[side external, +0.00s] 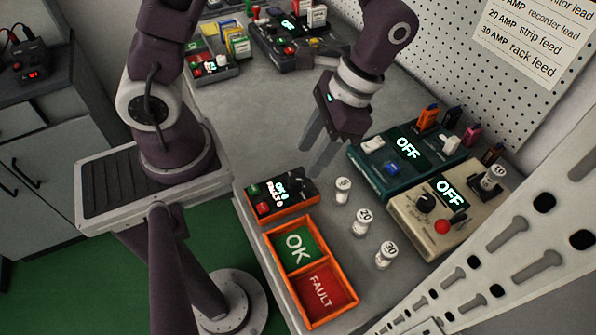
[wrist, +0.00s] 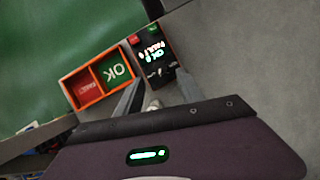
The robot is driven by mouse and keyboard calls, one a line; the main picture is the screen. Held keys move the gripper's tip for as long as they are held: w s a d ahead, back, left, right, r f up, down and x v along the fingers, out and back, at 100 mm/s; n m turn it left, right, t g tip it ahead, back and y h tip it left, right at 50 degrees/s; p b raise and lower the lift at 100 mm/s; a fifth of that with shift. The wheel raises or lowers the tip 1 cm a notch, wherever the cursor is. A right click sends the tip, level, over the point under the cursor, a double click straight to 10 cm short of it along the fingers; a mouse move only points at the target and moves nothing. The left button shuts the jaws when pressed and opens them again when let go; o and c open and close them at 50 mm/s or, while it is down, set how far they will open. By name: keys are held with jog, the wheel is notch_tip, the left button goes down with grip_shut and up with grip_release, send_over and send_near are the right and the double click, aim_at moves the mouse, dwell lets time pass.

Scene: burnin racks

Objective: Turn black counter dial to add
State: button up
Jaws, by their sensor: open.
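The counter (side external: 282,203) is an orange box with a black face, at the near edge of the grey bench. Its lit display seems to read OK 0 and FAULT 0, with a green and a red button on its left. Its dial is too small and dark to tell its setting. The counter (wrist: 152,48) also shows in the wrist view, just beyond my fingertips. My gripper (side external: 316,160) is open and empty, pointing down above the bench, behind the counter and apart from it. In the wrist view, its fingers (wrist: 157,84) are spread.
An orange tray (side external: 268,242) with OK and FAULT compartments lies in front of the counter. Several white numbered fuses (side external: 361,221) stand to its right. A teal unit (side external: 362,165) and a beige unit (side external: 408,218), both reading OFF, stand further right. The bench's middle is clear.

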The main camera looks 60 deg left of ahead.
aim_at(295, 179)
jog(key=x, duration=0.6)
jog(key=shift+s+f, duration=0.1)
jog(key=shift+f, duration=0.15)
jog(key=shift+c, duration=0.5)
grip_shut()
